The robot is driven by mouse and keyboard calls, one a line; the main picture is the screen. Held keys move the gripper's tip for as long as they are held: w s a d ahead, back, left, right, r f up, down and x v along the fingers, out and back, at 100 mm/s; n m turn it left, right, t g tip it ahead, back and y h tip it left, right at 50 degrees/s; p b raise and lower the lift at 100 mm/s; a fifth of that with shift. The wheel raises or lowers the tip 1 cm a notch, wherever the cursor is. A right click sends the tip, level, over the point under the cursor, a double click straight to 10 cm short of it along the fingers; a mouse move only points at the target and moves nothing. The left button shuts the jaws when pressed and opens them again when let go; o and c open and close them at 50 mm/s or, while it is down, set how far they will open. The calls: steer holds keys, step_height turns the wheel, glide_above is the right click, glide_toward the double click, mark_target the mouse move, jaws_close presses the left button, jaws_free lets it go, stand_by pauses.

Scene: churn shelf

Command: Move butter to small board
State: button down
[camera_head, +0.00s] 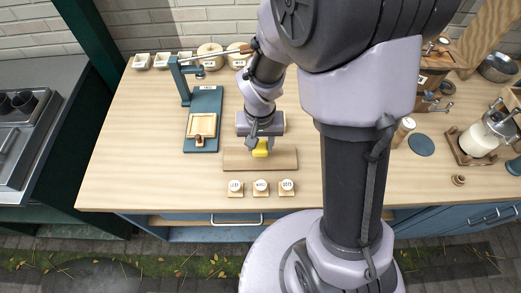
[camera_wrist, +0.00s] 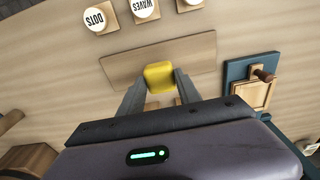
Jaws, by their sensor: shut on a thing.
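The butter (camera_head: 261,148) is a small yellow block. It also shows in the wrist view (camera_wrist: 159,76). My gripper (camera_head: 260,146) is shut on it, with one finger on each side in the wrist view (camera_wrist: 160,82). The small board (camera_head: 285,159) is a plain brown wooden strip on the table. It also shows in the wrist view (camera_wrist: 195,50). The butter is over the board's middle, near its edge away from the stamps. I cannot tell whether the butter touches the board or is slightly above it.
Three labelled stamps, leaf (camera_head: 236,187), waves (camera_head: 261,187) and dots (camera_head: 287,187), stand along the table's front. A blue press stand (camera_head: 204,105) with a wooden tray (camera_head: 202,124) is left of the board. A jar churn (camera_head: 480,140) stands far right.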

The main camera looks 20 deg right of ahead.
steer(key=shift+f+b, duration=0.9)
steer(key=shift+f, duration=1.1)
steer(key=c, duration=0.8)
jaws_free()
steer(key=shift+r, duration=0.1)
steer(key=shift+c, duration=0.2)
step_height(320, 180, up, 12)
steer(key=p, duration=0.5)
step_height(320, 180, up, 11)
steer(key=t+y, duration=0.1)
steer(key=t, duration=0.2)
glide_above(260, 147)
steer(key=s+a, duration=0.2)
steer(key=s, duration=0.3)
steer(key=s+a+r+t+y, duration=0.1)
steer(key=s+r+t, duration=0.1)
steer(key=s+r, duration=0.4)
steer(key=shift+s+a+m, duration=0.35)
steer(key=shift+s+m, duration=0.05)
steer(key=shift+s, duration=0.35)
